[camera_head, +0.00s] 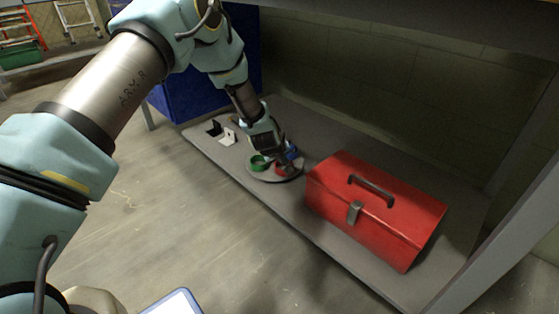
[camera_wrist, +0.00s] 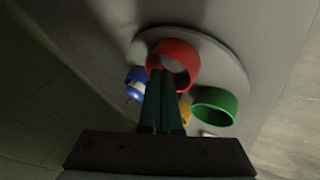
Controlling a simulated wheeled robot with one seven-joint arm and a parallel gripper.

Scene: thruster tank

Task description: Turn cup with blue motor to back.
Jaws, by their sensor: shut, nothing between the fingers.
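A round grey turntable (camera_wrist: 231,60) carries several coloured cups. A yellow cup (camera_wrist: 185,112) is partly hidden behind my fingers. My gripper (camera_wrist: 165,80) is shut and empty, its tips at the red cup's rim; I cannot tell if they touch. In the head view the green cup (camera_head: 258,162), red cup (camera_head: 281,170) and blue cup (camera_head: 292,152) show around my gripper (camera_head: 281,163).
The turntable stands on a grey low shelf (camera_head: 275,210). A red toolbox (camera_head: 375,208) stands close to its right. A black bracket (camera_head: 214,128) and a white bracket (camera_head: 228,137) lie to its left. A dark blue bin (camera_head: 185,105) stands behind at the left.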

